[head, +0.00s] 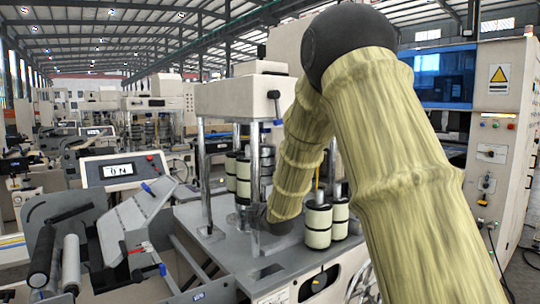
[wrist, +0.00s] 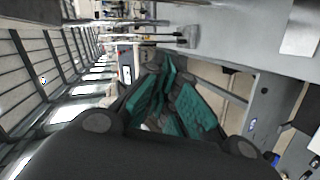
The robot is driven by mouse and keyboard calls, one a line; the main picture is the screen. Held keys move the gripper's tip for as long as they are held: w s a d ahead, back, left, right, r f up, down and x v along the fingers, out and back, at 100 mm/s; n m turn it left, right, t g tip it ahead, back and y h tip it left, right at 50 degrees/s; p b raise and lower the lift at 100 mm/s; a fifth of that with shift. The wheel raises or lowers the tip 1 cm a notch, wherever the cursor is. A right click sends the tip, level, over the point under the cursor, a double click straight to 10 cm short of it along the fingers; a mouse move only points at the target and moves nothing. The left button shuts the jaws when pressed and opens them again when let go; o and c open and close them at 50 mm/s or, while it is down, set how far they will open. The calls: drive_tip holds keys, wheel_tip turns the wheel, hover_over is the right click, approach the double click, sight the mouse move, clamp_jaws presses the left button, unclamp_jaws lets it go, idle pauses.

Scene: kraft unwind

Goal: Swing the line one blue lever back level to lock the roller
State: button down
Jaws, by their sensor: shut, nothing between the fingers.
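I cannot tell which is the line one lever. A pale roller (head: 71,262) stands beside a black roller (head: 40,257). My gripper shows in the wrist view (wrist: 172,85), with teal pads and dark links, shut and empty. In the head view it is hidden beyond my arm. No contact with a lever shows.
A display box (head: 125,170) stands behind the stand. A press with pale cylinders (head: 318,224) on a grey table (head: 185,215) fills the middle. A cabinet (head: 503,130) stands at the right. In the wrist view, a grey machine panel (wrist: 262,90) lies to the right of my fingers.

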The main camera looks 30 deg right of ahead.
sight(276, 107)
drive_tip(key=d+r+n+t, duration=0.2)
drive_tip(key=d+r, duration=0.2)
drive_tip(key=r, duration=0.9)
drive_tip(key=s+d+r+n+t+h, duration=0.1)
drive_tip(key=d+r, duration=0.3)
drive_tip(key=r, duration=1)
drive_tip(key=shift+s+d+r+n+t, duration=0.15)
drive_tip(key=shift+n+t, duration=0.35)
drive_tip(key=shift+w+d+r+p, duration=0.2)
drive_tip(key=shift+w+d+p, duration=0.75)
drive_tip(key=shift+w, duration=0.7)
drive_tip(key=shift+w+d+r+p, duration=0.15)
drive_tip(key=shift+w+d+p, duration=0.55)
drive_tip(key=shift+w+p, duration=0.8)
drive_tip(key=shift+w+d+r+p, duration=0.2)
drive_tip(key=shift+w+d+p, duration=0.65)
drive_tip(key=shift+w, duration=1)
drive_tip(key=shift+w+d, duration=0.2)
drive_tip(key=shift+s+d, duration=0.1)
drive_tip(key=shift+s, duration=0.05)
